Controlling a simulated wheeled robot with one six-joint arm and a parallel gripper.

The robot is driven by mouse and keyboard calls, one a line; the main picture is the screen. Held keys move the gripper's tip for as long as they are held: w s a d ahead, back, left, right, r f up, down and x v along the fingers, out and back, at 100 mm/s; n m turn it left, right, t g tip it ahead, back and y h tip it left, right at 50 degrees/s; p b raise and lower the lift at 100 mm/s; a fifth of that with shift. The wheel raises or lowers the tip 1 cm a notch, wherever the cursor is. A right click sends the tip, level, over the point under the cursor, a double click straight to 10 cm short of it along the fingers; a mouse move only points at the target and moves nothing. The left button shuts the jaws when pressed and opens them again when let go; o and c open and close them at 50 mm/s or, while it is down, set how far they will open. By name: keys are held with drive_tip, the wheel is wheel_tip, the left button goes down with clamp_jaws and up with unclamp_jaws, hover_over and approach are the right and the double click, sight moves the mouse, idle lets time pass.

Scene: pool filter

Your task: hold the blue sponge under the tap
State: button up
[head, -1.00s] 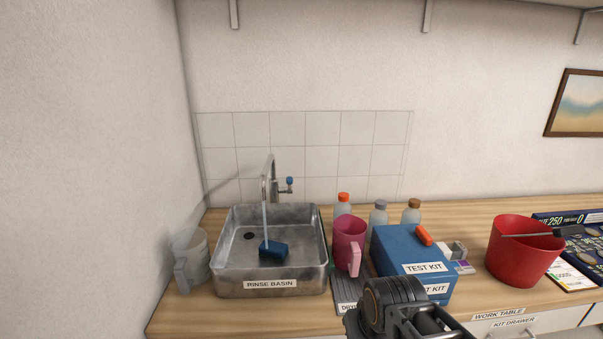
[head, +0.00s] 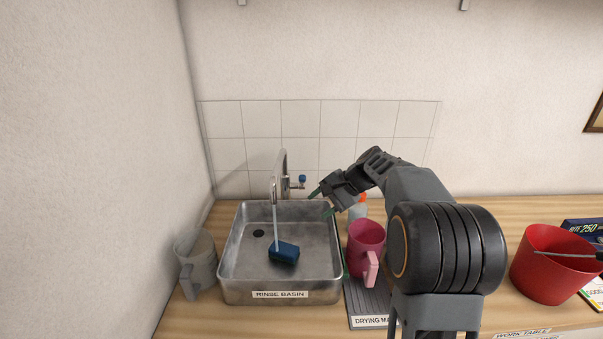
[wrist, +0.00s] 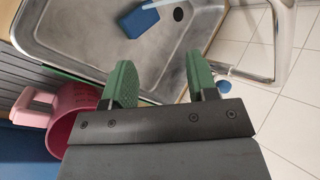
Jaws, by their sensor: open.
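The blue sponge (head: 284,253) lies on the floor of the steel rinse basin (head: 232,270). The tap (head: 281,172) stands at the basin's back edge, and a stream of water runs from its spout down onto the sponge's left end. The sponge also shows in the wrist view (wrist: 142,21), partly cut by the top edge. My gripper (head: 322,203) is open and empty, above the basin's back right corner and to the right of the tap. Its green fingers (wrist: 160,85) are spread in the wrist view, apart from the sponge.
A pink mug (head: 366,250) stands on the drying mat (head: 368,305) right of the basin. A grey mug (head: 196,262) stands left of it. A red bucket (head: 545,270) is far right. An orange-capped bottle (head: 358,206) is behind the pink mug.

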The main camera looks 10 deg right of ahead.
drive_tip(key=w+d+m+t+y+p, duration=0.2)
drive_tip(key=w+d+m+y, duration=0.1)
drive_tip(key=w+d, duration=0.4)
drive_tip(key=m+t+y, duration=0.1)
drive_tip(key=t+y, duration=0.1)
approach(302, 179)
drive_tip(key=p+x, duration=0.1)
drive_tip(key=x, duration=0.2)
drive_tip(key=p+x, duration=0.2)
drive_tip(key=x, duration=0.2)
drive_tip(key=w+p+x, duration=0.1)
drive_tip(key=x, duration=0.2)
drive_tip(key=shift+w+d+f, duration=0.2)
drive_tip(key=shift+f, duration=0.15)
drive_tip(key=shift+c, duration=0.4)
clamp_jaws()
